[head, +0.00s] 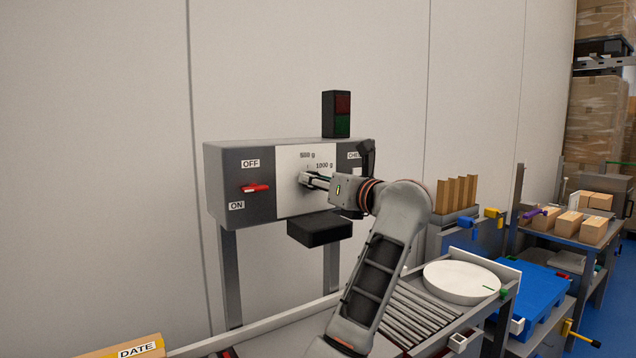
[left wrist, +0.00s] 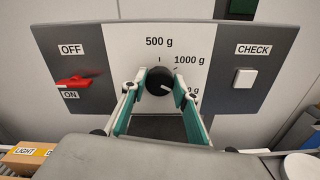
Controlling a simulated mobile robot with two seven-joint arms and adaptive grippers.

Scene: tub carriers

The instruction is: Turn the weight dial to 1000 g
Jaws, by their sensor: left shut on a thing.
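The weight dial (left wrist: 158,82) is a round black knob on the white middle plate of the grey control box (head: 240,200). My left gripper (left wrist: 160,90) is shut on the dial, one finger on each side. In the head view my left gripper (head: 305,179) reaches the plate and hides most of the dial. A pale mark on the knob points right and slightly down, toward a label partly hidden by a finger, ending in "0 g". The 500 g label (left wrist: 159,41) is above the dial, and the 1000 g label (left wrist: 189,60) is at upper right.
A red lever (head: 255,188) sits between OFF and ON. A white button (left wrist: 244,78) is under CHECK. A red-green lamp (head: 342,115) stands on the box and a black block (head: 318,228) is below. A roller conveyor (head: 425,305) and a white round disc (head: 461,283) are at right.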

